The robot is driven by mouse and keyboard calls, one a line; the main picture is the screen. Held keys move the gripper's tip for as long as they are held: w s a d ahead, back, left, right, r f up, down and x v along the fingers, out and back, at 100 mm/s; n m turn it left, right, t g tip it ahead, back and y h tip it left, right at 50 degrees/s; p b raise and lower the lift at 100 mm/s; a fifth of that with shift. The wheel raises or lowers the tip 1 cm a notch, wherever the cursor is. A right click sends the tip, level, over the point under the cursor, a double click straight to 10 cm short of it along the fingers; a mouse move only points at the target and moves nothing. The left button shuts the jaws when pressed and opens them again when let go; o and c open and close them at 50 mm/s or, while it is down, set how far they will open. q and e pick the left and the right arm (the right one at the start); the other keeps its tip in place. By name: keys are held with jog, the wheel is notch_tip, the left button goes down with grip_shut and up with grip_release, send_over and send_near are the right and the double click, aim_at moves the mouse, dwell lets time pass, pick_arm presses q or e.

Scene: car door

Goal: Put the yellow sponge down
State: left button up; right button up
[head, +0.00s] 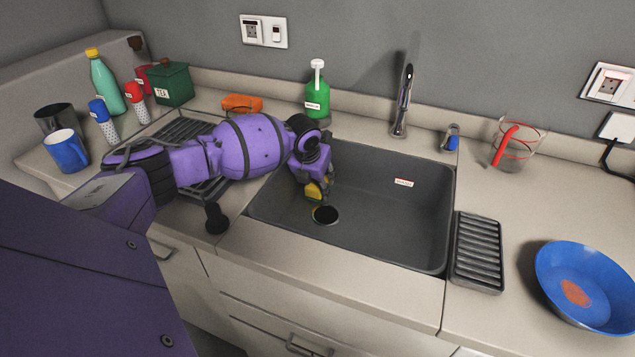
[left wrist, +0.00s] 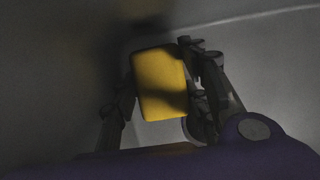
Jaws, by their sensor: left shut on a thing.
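The yellow sponge (head: 315,190) is held in my left gripper (head: 320,182) over the left part of the dark grey sink (head: 390,215). It is above and to the left of the drain. In the left wrist view the yellow sponge (left wrist: 160,82) sits between the two dark fingers of the left gripper (left wrist: 160,85), which are shut on its sides. The sink walls show pale grey around it there. I cannot tell how far the sponge is above the sink floor. My right gripper is not in view.
A round drain (head: 326,214) lies in the sink floor. A tap (head: 402,100) and green soap bottle (head: 317,92) stand behind. An orange sponge-like block (head: 242,103) lies at the back left. A ribbed tray (head: 478,250) and blue bowl (head: 592,270) are at the right.

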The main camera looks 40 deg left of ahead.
pick_arm(q)
jog(key=o, duration=1)
jog(key=shift+f, duration=0.15)
jog(key=shift+c, duration=0.2)
jog(key=shift+r, duration=0.25)
jog(key=p+v, duration=0.1)
jog(key=v, duration=1.1)
jog(key=shift+f, duration=0.1)
